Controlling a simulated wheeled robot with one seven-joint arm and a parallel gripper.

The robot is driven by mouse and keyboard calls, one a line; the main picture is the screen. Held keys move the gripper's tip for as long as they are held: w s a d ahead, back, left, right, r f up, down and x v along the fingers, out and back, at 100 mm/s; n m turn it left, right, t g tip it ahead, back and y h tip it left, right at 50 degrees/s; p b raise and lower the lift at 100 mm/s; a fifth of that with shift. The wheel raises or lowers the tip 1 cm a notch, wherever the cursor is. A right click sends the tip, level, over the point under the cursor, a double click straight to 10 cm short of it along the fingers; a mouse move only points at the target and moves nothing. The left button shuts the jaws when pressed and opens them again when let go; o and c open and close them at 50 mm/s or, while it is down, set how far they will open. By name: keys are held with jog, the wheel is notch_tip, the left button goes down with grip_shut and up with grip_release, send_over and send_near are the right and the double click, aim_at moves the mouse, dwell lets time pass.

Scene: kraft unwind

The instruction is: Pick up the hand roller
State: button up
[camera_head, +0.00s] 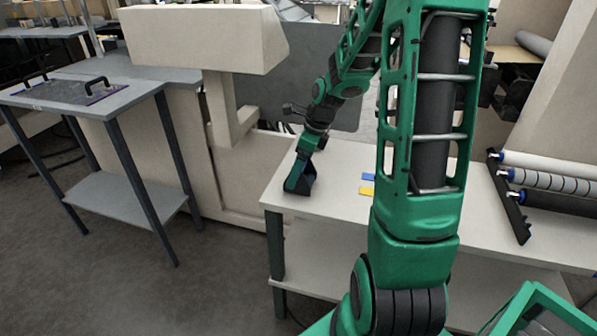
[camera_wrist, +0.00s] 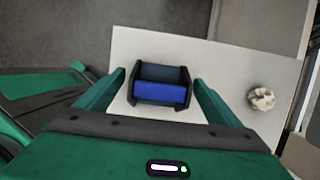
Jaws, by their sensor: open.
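The hand roller (camera_wrist: 161,91) shows in the wrist view as a blue cylinder between dark side plates, near the edge of a pale tabletop (camera_wrist: 135,42). My gripper (camera_wrist: 160,77) is open, with one green finger on each side of the roller and a gap visible on both sides. I cannot tell how far the fingertips are above the tabletop. In the head view my gripper (camera_head: 300,183) points down at the left end of the white table (camera_head: 340,207). There the roller cannot be clearly told apart from the fingers.
A crumpled off-white lump (camera_wrist: 261,99) lies right of the roller in the wrist view. Blue and yellow pads (camera_head: 367,191) lie on the table in the head view. A rack of rollers (camera_head: 550,180) stands at the right. A beige machine (camera_head: 240,150) stands behind and left of the table.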

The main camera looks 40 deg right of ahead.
jog(key=shift+x, duration=1.45)
jog(key=shift+c, duration=0.4)
jog(key=shift+d, duration=0.1)
jog(key=c, duration=1.2)
jog(key=shift+r, duration=0.15)
jog(key=r, duration=0.2)
jog(key=a+r, duration=0.1)
jog(key=r, duration=0.1)
jog(key=shift+r, duration=0.25)
jog(key=a+r, duration=0.2)
jog(key=a, duration=0.1)
jog(key=a+r, duration=0.2)
jog(key=a, duration=0.2)
jog(key=a+r, duration=0.2)
jog(key=a, duration=0.1)
jog(key=shift+s+a+r, duration=0.15)
jog(key=shift+s+a, duration=0.2)
jog(key=shift+s, duration=0.05)
